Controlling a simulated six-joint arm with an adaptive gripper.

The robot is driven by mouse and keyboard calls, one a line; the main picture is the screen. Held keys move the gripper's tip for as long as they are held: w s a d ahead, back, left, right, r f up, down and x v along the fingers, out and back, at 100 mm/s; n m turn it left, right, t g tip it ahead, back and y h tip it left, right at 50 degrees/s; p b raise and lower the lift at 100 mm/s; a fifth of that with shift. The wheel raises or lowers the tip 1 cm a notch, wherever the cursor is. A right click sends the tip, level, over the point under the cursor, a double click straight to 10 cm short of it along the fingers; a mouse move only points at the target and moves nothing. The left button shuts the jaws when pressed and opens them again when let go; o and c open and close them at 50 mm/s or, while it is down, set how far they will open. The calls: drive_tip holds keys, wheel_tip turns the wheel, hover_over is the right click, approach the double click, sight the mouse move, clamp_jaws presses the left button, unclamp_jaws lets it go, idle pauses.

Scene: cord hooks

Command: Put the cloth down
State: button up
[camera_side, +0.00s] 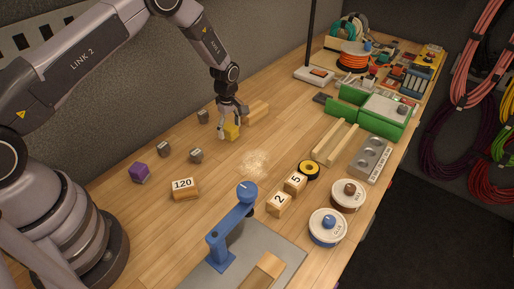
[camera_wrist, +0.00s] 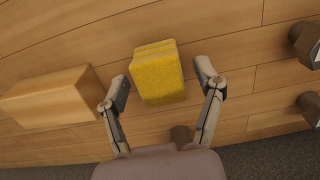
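The yellow cloth (camera_side: 232,131) is a small folded block on the wooden table, at the back left of the bench in the side view. It also shows in the wrist view (camera_wrist: 158,72), with fold lines along its far edge. My gripper (camera_side: 230,124) is directly over the cloth, pointing down. In the wrist view my gripper (camera_wrist: 163,83) has its two fingers apart, one on each side of the cloth, with a visible gap on both sides. The cloth appears to rest on the table.
A wooden block (camera_side: 258,111) lies close beside the cloth. A pale patch of dust (camera_side: 254,163) lies mid-table. A blue clamp (camera_side: 232,225) stands in front; the middle is mostly clear.

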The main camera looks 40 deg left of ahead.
wheel_tip(320, 180, up, 16)
drive_tip(key=m, duration=0.1)
wheel_tip(320, 180, up, 14)
drive_tip(key=r+m+t, duration=0.1)
drive_tip(key=m+t, duration=0.1)
drive_tip(key=m, duration=0.3)
hover_over(228, 128)
drive_tip(key=s, duration=0.7)
drive_tip(key=s+r+m+t, duration=0.2)
drive_tip(key=s+r+m, duration=0.3)
drive_tip(key=s+r, duration=0.5)
drive_tip(key=s+f+m+t, duration=0.1)
drive_tip(key=s+m, duration=0.6)
drive_tip(key=s, duration=1)
drive_tip(key=shift+s+d+t, duration=0.3)
drive_tip(key=shift+s+d, duration=0.05)
drive_tip(key=shift+d, duration=0.1)
drive_tip(key=shift+f, duration=0.1)
